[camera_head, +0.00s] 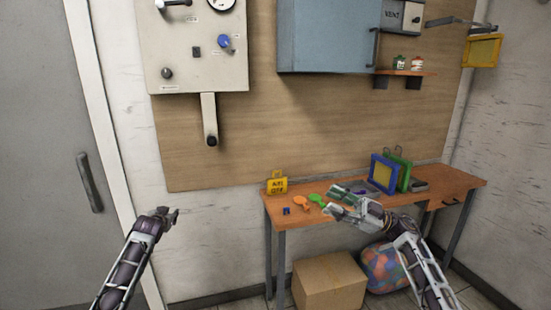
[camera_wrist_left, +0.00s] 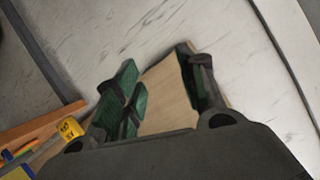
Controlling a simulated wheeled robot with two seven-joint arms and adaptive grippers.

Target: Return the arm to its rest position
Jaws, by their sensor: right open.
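My left gripper (camera_head: 170,215) is raised at the lower left, in front of the white wall and apart from the table. In the left wrist view my left gripper (camera_wrist_left: 157,60) has its two green-padded fingers spread, with nothing between them. My right gripper (camera_head: 335,202) is over the left-middle part of the wooden table (camera_head: 450,183), open, with no object seen in it. It is close to the green and orange tools, and I cannot tell whether it touches anything. Its arm comes in from the lower right and hides part of the table's front edge.
On the table are a yellow sign (camera_head: 277,185), a small blue item (camera_head: 286,211), an orange tool (camera_head: 301,203), a green tool (camera_head: 317,198) and a blue frame (camera_head: 383,173). A control panel (camera_head: 197,60) hangs above.

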